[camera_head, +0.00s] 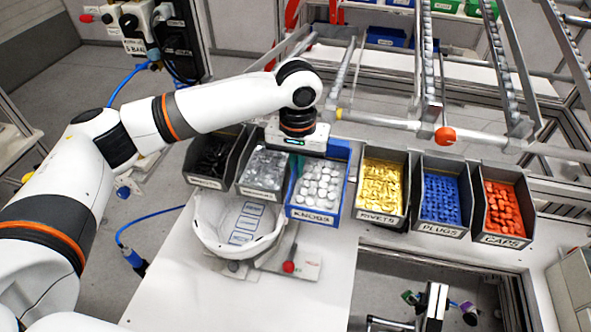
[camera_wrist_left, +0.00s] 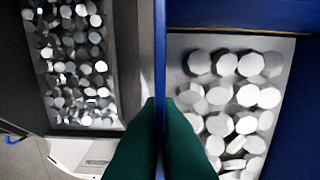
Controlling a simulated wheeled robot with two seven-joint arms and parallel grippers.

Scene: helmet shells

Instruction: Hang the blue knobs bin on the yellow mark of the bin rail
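The blue knobs bin (camera_head: 345,165), labelled KNOBS and filled with pale round knobs, is in the row of bins in the head view, between a grey bin and the rivets bin. My left gripper (camera_head: 300,150) is above its back left part; its fingertips are hidden there. In the left wrist view the green fingers (camera_wrist_left: 162,108) are closed on either side of the bin's blue side wall (camera_wrist_left: 160,50). A yellow mark (camera_head: 338,114) shows on a rail behind the bins. Whether the bin is lifted is unclear. My right gripper is not in view.
The rivets bin (camera_head: 378,210), plugs bin (camera_head: 441,230) and caps bin (camera_head: 503,237) stand to the right. A grey bin (camera_head: 241,190) is close on the left. A white helmet shell (camera_head: 207,225) and a red-knobbed fixture (camera_head: 290,266) are in front.

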